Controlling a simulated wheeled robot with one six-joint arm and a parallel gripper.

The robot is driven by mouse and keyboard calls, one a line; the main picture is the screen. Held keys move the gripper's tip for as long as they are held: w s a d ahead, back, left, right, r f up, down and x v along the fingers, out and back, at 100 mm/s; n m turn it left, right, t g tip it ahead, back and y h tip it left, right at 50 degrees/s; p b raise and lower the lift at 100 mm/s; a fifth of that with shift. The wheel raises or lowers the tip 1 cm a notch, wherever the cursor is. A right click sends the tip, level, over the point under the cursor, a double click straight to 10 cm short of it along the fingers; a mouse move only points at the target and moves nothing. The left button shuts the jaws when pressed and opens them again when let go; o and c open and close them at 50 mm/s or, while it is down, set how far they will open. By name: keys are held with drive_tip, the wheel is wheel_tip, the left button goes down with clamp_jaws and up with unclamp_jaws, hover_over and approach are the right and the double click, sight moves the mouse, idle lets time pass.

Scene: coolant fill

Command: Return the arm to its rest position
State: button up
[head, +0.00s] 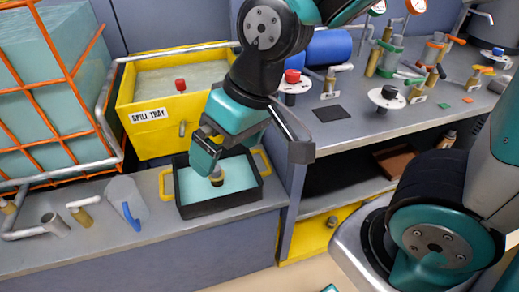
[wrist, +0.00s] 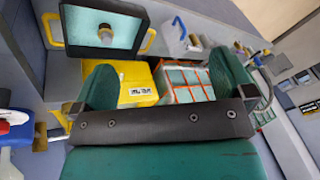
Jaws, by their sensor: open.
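My gripper (head: 250,143) hangs at the end of my bent arm, over the black tray and in front of the yellow spill tray. Its teal fingers are spread wide with nothing between them, as the wrist view also shows (wrist: 165,82). The black tray (head: 225,209) has yellow handles and a pale teal inside, and stands on the grey bench below the gripper. A small dark-and-tan piece (head: 217,178) shows in it. The yellow spill tray (head: 152,138) stands behind, partly hidden by my arm.
An orange-caged tank (head: 50,75) stands at the left. A clear jug with a blue handle (head: 128,203) and small fittings stand on the left bench. The right bench (head: 360,128) holds a blue cylinder (head: 329,47), valves and gauges. A shelf (head: 345,190) lies beneath.

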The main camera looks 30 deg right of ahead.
drive_tip(key=s+d+r+n+g+p, duration=0.1)
drive_tip(key=s+r+n+p, duration=0.1)
drive_tip(key=s+r+p, duration=0.4)
wheel_tip(320, 180, up, 3)
drive_tip(key=shift+s+d+r+n+g, duration=0.1)
drive_tip(key=shift+s+d+n+g, duration=0.2)
drive_tip(key=shift+g, duration=0.1)
idle(0.7)
